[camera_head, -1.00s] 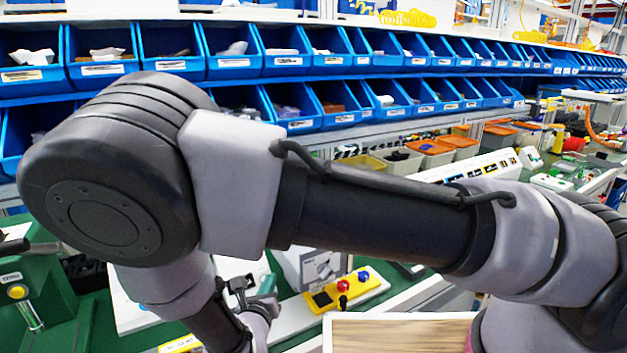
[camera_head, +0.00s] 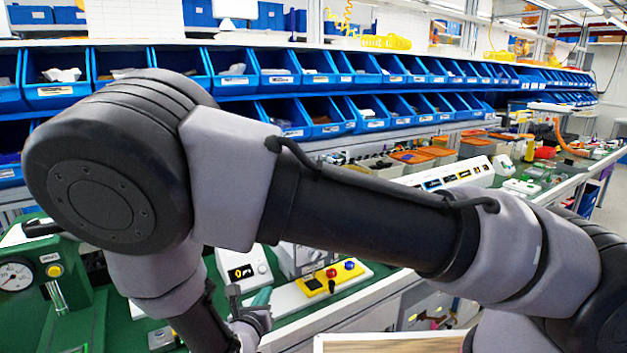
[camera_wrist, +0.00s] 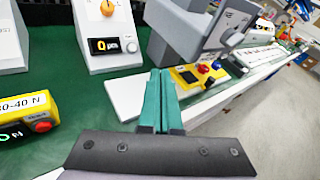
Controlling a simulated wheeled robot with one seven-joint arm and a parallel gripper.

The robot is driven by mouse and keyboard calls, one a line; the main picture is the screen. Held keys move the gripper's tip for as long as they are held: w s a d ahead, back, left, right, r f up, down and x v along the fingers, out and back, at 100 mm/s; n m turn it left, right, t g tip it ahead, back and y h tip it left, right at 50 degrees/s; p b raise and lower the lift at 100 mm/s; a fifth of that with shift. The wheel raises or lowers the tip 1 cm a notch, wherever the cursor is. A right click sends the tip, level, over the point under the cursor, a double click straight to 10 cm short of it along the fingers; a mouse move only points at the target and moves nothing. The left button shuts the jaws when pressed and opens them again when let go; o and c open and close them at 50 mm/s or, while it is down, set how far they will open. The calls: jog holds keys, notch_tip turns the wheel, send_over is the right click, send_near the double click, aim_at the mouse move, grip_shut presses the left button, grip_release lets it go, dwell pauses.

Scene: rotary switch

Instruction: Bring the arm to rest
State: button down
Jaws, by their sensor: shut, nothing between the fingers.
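My gripper (camera_wrist: 158,98) shows in the wrist view with its two green fingers pressed together and nothing between them. In the head view its green fingers (camera_head: 262,298) show low in the middle, below my arm, which crosses the picture and hides part of the bench. A white box with an orange rotary knob (camera_wrist: 107,9) and a small dark display reading 0 stands on the bench beyond the fingers, to their left in the wrist view. In the head view this box (camera_head: 243,268) is partly hidden by my arm. The fingers appear apart from everything.
A yellow panel with red and blue buttons (camera_head: 334,277) sits on a white base right of the gripper. A green press with a gauge (camera_head: 60,290) stands at left. A yellow box with a red button (camera_wrist: 40,122) is at left in the wrist view. Blue bins (camera_head: 236,82) line the back.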

jog(key=w+d+r+m+g+h, duration=0.3)
jog(key=d+r+m+g, duration=0.3)
jog(key=d+r+m, duration=0.45)
jog(key=w+d+r+m+g+h, duration=0.25)
jog(key=d+r+m+g, duration=0.25)
jog(key=d+r+m, duration=0.6)
jog(key=s+d+r+m+t+y, duration=0.1)
jog(key=s+d+r+m+y, duration=0.3)
jog(key=d+r+m, duration=0.3)
jog(key=s+d+r+m+t+y, duration=0.2)
jog(key=s+d+r+m+y, duration=0.3)
jog(key=r+m, duration=0.8)
jog(key=s+d, duration=0.1)
jog(key=d, duration=0.1)
jog(key=shift+d+r, duration=0.2)
jog(key=shift+d, duration=0.15)
